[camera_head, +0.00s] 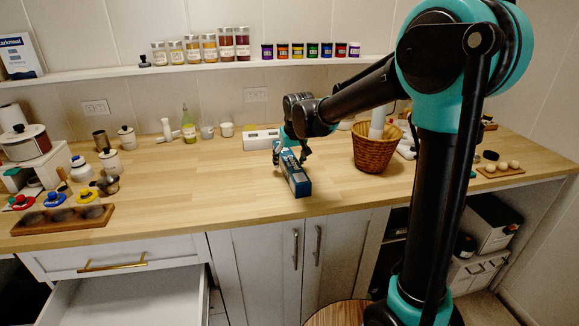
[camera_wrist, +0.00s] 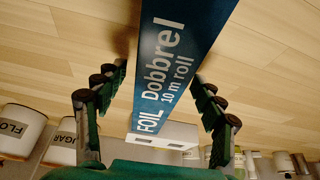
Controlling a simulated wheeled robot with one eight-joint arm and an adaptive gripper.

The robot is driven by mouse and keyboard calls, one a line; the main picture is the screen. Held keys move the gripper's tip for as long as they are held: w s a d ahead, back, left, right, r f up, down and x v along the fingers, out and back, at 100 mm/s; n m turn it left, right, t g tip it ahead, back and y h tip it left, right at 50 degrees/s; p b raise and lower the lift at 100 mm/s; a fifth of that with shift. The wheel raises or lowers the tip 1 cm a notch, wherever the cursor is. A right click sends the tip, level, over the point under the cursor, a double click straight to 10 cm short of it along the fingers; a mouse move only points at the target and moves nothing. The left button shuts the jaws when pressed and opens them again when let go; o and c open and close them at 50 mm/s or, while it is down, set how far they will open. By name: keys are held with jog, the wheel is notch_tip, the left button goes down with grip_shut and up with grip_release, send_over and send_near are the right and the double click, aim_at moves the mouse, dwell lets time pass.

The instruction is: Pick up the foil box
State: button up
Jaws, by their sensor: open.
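The foil box (camera_head: 297,178) is a long dark blue box lying on the wooden counter near its front edge, in the middle of the head view. In the wrist view the foil box (camera_wrist: 172,62) shows its blue face with the words "FOIL Dobbrel 10 m roll". My gripper (camera_head: 291,156) is at the far end of the box, reaching down from above. In the wrist view my gripper (camera_wrist: 163,88) is open, with one finger on each side of the box. Gaps show between fingers and box, and whether either touches it is unclear.
A wicker basket (camera_head: 375,150) stands to the right of the box. A white box (camera_head: 262,139) stands behind my gripper. Jars, a bottle (camera_head: 188,125) and a wooden tray (camera_head: 62,219) are to the left. An open drawer (camera_head: 125,298) juts out below. Counter left of the box is clear.

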jog(key=shift+f, duration=0.1)
jog(key=shift+c, duration=0.3)
jog(key=c, duration=1.4)
jog(key=shift+o, duration=0.2)
